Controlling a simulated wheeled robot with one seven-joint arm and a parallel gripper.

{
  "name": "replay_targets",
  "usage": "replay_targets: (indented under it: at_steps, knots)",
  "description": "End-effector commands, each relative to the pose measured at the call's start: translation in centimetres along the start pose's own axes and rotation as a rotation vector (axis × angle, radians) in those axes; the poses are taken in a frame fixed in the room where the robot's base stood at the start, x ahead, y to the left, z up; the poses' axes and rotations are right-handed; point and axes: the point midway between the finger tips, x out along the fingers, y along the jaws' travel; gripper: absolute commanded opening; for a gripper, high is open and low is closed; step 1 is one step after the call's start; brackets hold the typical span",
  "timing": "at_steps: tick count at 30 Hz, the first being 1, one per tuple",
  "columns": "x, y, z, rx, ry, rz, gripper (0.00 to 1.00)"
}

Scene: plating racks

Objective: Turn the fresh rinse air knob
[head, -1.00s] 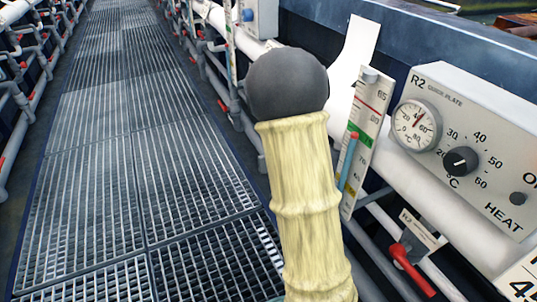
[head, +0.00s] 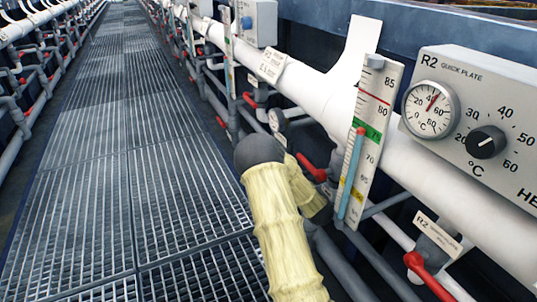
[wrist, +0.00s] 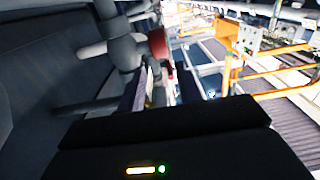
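No label that I can read names the fresh rinse air knob, so I cannot tell which control it is. In the wrist view a dark red knob or handle (wrist: 158,44) sits on grey piping just beyond my gripper (wrist: 163,88). My gripper's two dark fingers stand apart with a gap between them, and nothing shows held. I cannot tell whether they touch the red part. In the head view my gripper is hidden behind my sleeved arm, which bends towards the pipes. Red handles show there beside the arm (head: 312,167) and at the lower right (head: 428,276).
A grey R2 control box (head: 470,110) with a dial gauge and black heat knob is at the right. A level scale (head: 368,130) stands beside a thick white pipe (head: 425,165). Grey pipes crowd below. A clear grated walkway (head: 110,180) runs along the left.

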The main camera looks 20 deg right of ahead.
Motion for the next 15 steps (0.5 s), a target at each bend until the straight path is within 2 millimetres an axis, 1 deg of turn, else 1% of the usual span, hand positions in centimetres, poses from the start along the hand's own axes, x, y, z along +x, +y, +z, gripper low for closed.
replay_targets:
  at_steps: [7, 10, 15]
  knots:
    - [0.0, 0.0, 0.0, 0.0, 0.0, 0.001, 0.35]
    - [0.3, 0.0, 0.1, -0.001, -0.001, 0.001, 0.35]
    - [2.0, -0.1, 0.3, -0.001, 0.001, -0.002, 0.35]
